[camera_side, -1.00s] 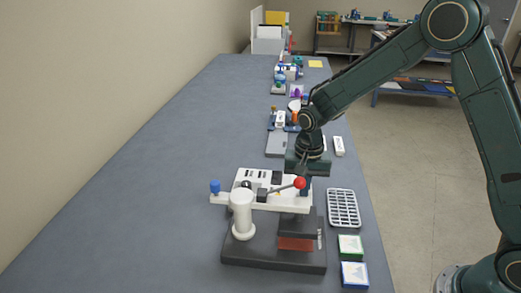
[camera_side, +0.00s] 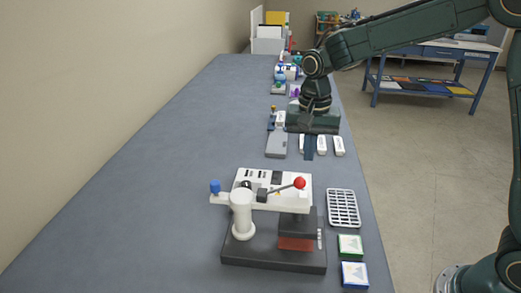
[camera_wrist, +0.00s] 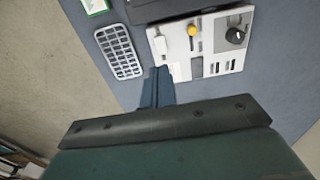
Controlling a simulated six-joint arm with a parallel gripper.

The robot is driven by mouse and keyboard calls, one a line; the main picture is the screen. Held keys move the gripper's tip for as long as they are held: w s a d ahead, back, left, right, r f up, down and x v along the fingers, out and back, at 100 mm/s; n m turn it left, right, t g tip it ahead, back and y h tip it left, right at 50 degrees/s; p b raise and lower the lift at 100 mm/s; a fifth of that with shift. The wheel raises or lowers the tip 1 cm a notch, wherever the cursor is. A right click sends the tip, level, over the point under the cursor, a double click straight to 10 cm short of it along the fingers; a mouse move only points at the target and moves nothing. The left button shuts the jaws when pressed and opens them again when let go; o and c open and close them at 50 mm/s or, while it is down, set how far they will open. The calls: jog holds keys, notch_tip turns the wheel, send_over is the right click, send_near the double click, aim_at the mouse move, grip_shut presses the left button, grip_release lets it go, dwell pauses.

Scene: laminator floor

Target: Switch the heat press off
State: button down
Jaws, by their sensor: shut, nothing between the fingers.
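The heat press (camera_side: 262,192) stands on the near part of the bench, with a white head on a dark base, a white column, a blue knob and a lever with a red ball (camera_side: 300,183). The switch position cannot be read. My gripper (camera_side: 309,155) is shut and empty, behind the press and apart from it. Its fingers also show in the wrist view (camera_wrist: 160,74), pointing toward the panel's edge.
A light grid rack (camera_side: 343,208) lies right of the press, with a green-edged card (camera_side: 350,245) and a blue-edged card (camera_side: 355,274) nearer. White blocks (camera_side: 338,146) and a grey plate (camera_side: 277,145) lie close to my gripper. The bench's left side is clear.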

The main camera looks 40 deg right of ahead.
jog(key=shift+r, duration=0.8)
jog(key=shift+s, duration=0.1)
jog(key=s+d+r+n+t, duration=0.2)
jog(key=s+r, duration=0.2)
jog(key=s, duration=0.3)
jog(key=s+d+r+n+t, duration=0.1)
jog(key=s+r+n, duration=0.2)
jog(key=s+r, duration=0.25)
jog(key=s+d+f+n+t, duration=0.1)
jog(key=s+n, duration=0.3)
jog(key=s, duration=0.8)
jog(key=shift+s+d+f+t, duration=0.25)
jog(key=shift+t, duration=0.55)
